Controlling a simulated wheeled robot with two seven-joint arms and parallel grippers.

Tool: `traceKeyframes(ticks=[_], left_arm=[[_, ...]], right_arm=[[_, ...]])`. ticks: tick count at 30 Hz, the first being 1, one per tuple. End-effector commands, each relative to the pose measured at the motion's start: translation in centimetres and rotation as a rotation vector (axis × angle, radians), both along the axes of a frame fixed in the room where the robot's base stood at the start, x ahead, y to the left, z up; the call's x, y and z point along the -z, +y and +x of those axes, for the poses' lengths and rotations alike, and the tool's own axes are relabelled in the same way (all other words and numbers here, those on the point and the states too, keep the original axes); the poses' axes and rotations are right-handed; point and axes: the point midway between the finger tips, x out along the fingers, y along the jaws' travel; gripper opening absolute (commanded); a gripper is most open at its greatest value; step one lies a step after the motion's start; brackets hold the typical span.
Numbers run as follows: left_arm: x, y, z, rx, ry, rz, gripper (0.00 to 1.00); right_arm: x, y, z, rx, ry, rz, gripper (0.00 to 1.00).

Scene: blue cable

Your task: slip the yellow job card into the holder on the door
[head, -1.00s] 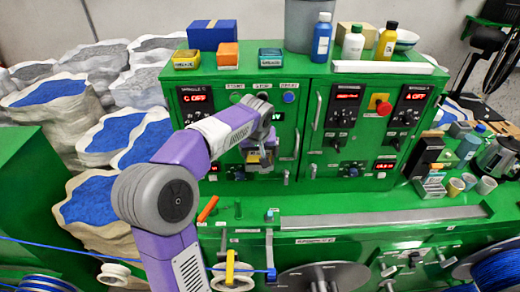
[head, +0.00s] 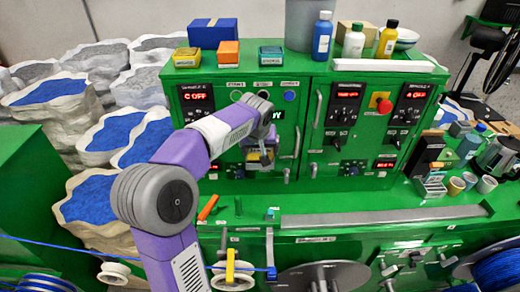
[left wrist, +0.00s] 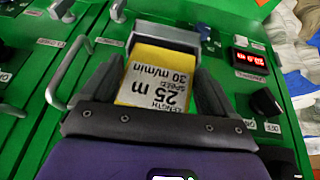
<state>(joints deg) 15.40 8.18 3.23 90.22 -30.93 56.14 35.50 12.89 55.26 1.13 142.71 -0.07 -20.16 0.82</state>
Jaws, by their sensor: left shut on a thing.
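The yellow job card (left wrist: 155,85) is printed with black text, including "25 m" and "30 m/min". My left gripper (left wrist: 160,92) is shut on it, with a dark finger at each side. The grey metal holder (left wrist: 166,38) on the green door is at the card's far edge in the left wrist view. The card's far edge meets the holder's mouth; I cannot tell how deep it is inside. In the head view my left gripper (head: 262,160) is at the door front, with a little yellow of the card showing. My right gripper is not in view.
A door handle (left wrist: 66,75) stands out left of the gripper in the left wrist view. A knob (left wrist: 266,102) and a red display (left wrist: 248,59) are on its right. Below the doors is a green ledge (head: 350,204) with an orange-handled tool (head: 208,207).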

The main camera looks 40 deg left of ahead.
Motion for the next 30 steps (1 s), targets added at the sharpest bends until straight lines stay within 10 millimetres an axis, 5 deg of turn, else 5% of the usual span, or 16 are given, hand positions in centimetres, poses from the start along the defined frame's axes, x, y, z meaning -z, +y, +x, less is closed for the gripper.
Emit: traceKeyframes(ticks=[3, 4, 6, 14, 30], left_arm=[[0.1, 0.4, 0.1, -0.007, -0.003, 0.005, 0.3], [0.1, 0.4, 0.1, -0.007, -0.003, 0.005, 0.93], [0.1, 0.3, 0.1, -0.005, -0.002, 0.003, 1.0], [-0.2, 0.0, -0.1, -0.002, 0.0, 0.002, 1.0], [-6.5, -1.1, -2.3, -0.004, 0.0, 0.001, 1.0]], right_arm=[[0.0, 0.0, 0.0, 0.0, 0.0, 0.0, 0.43], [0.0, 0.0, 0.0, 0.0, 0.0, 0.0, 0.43], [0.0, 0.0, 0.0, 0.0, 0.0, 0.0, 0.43], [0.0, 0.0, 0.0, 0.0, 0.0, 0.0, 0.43], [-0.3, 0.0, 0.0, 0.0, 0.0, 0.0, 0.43]])
